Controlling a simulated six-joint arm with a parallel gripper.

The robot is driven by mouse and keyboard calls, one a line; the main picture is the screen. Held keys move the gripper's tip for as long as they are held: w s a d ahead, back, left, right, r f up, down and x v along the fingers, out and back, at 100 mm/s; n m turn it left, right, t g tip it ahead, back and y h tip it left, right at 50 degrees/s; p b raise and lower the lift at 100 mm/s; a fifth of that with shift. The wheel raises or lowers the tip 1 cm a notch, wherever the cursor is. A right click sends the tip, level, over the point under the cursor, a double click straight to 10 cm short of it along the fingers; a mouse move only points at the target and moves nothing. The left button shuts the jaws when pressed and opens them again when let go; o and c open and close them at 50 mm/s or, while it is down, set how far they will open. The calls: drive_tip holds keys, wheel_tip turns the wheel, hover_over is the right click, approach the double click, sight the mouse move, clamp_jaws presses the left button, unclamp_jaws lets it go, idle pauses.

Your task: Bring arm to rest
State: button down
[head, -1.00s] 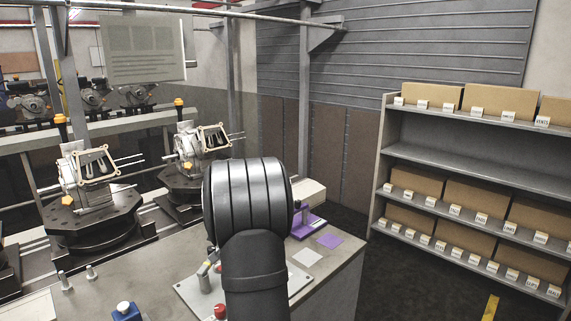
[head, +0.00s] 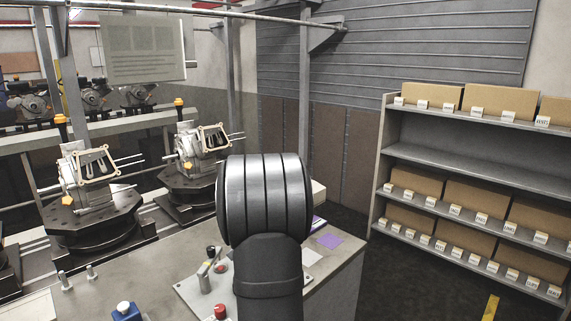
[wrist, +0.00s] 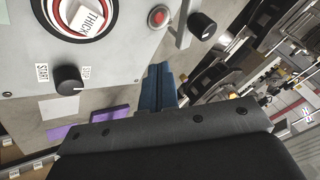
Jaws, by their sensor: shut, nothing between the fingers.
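My arm, a black and grey link, rises in the middle of the head view and hides part of the workbench (head: 345,284). My gripper is not visible in the head view. In the wrist view my gripper (wrist: 157,72) shows as two blue fingers close together, with nothing between them. It hangs over the grey bench top, beside a control panel (wrist: 120,62) with a red button and black knobs. The panel (head: 190,290) also shows in the head view, partly behind my arm.
Two engine blocks (head: 88,180) (head: 203,145) stand on dark round fixtures at the left. A shelf (head: 440,155) with cardboard boxes stands at the right. A purple square (head: 329,241) lies on the bench. A blue block with a white knob (head: 125,312) is at the front edge.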

drive_tip(key=v, duration=0.7)
approach(218, 253)
drive_tip(key=x, duration=0.4)
drive_tip(key=shift+a+f, duration=0.15)
drive_tip(key=shift+f, duration=0.05)
drive_tip(key=s+d+r+m+t+h, duration=0.1)
drive_tip(key=s+d+r+m, duration=0.2)
drive_tip(key=s+d+r, duration=0.55)
drive_tip(key=s+d+f+n+g+h, duration=0.1)
drive_tip(key=s+f+n+g+h, duration=0.1)
drive_tip(key=f, duration=0.4)
drive_tip(key=shift+s+d+n, duration=0.2)
drive_tip(key=shift+s+n, duration=0.6)
drive_tip(key=shift+s, duration=0.3)
